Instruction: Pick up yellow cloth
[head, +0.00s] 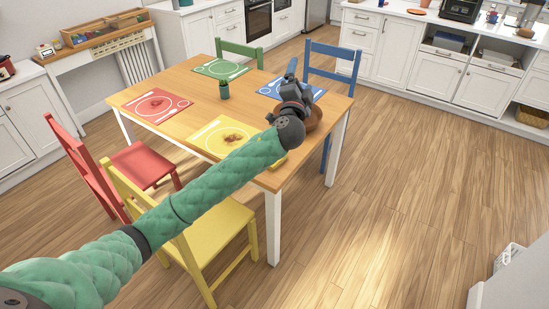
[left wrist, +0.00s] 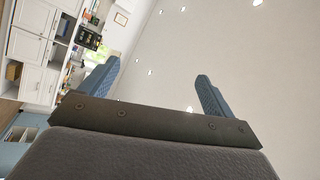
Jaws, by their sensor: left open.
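A yellow placemat (head: 205,138) lies on the near side of the wooden table, printed with white cutlery. A small crumpled yellow-brown thing (head: 235,135) lies on it; it may be the yellow cloth, but it is too small to be sure. My left gripper (head: 291,72) is raised over the table's right end, fingers pointing up, to the right of the yellow placemat and apart from it. In the left wrist view its blue fingers (left wrist: 157,72) are spread with nothing between them. My right gripper is not in view.
A brown bowl (head: 315,119) is partly hidden behind my left wrist. Red (head: 130,105), green (head: 206,70) and blue (head: 268,90) placemats and a potted plant (head: 224,90) are on the table (head: 185,82). A yellow chair (head: 225,222) stands at the near side.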

